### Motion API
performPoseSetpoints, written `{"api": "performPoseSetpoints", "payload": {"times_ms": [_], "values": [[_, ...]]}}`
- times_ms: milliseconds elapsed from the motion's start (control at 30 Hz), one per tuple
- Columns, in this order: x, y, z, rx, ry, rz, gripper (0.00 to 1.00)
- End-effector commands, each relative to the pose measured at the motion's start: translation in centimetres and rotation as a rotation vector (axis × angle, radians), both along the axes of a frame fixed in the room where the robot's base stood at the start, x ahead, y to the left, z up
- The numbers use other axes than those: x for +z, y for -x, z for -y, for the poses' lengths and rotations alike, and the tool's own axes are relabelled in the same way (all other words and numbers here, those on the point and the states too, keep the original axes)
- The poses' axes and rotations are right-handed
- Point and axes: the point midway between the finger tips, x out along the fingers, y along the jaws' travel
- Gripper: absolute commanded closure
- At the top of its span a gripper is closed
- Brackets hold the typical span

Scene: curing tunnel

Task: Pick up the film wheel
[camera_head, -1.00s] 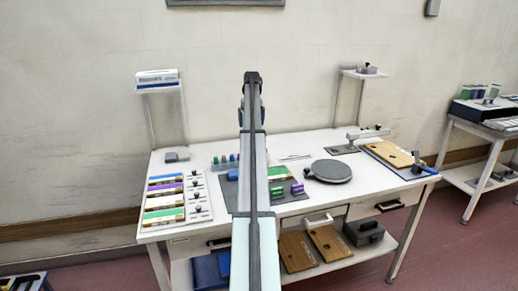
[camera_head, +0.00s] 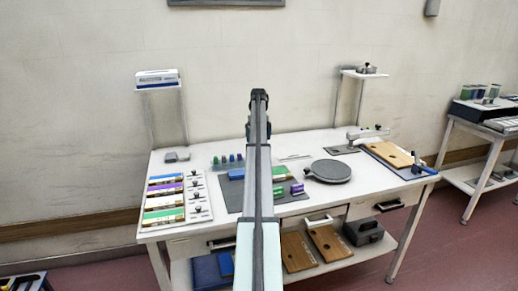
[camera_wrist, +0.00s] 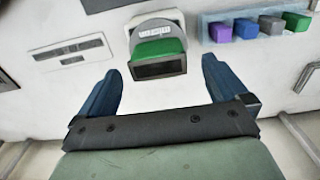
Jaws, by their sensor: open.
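My gripper (camera_wrist: 159,66) is open, with its two blue fingers apart, in the wrist view. I cannot tell for sure whether this is the film wheel, and I cannot single the wheel out in the head view. There my arm (camera_head: 258,150) rises up the middle and hides part of the table; the fingers are not clear.
A rack of coloured blocks (camera_wrist: 258,27) is to the right of the fingers. A slotted plate (camera_wrist: 75,50) is to the left.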

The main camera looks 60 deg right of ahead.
Motion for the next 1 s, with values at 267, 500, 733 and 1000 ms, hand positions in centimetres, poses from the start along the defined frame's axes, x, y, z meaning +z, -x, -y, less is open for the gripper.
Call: {"api": "performPoseSetpoints", "payload": {"times_ms": [267, 500, 733, 1000], "values": [[-3.2, 0.4, 0.0, 0.0, -0.002, -0.001, 0.0], [-5.0, 0.3, 0.0, 0.0, 0.0, 0.0, 0.0], [-4.9, 0.3, 0.0, 0.0, 0.0, 0.0, 0.07], [-4.9, 0.3, 0.0, 0.0, 0.0, 0.0, 0.33]]}}
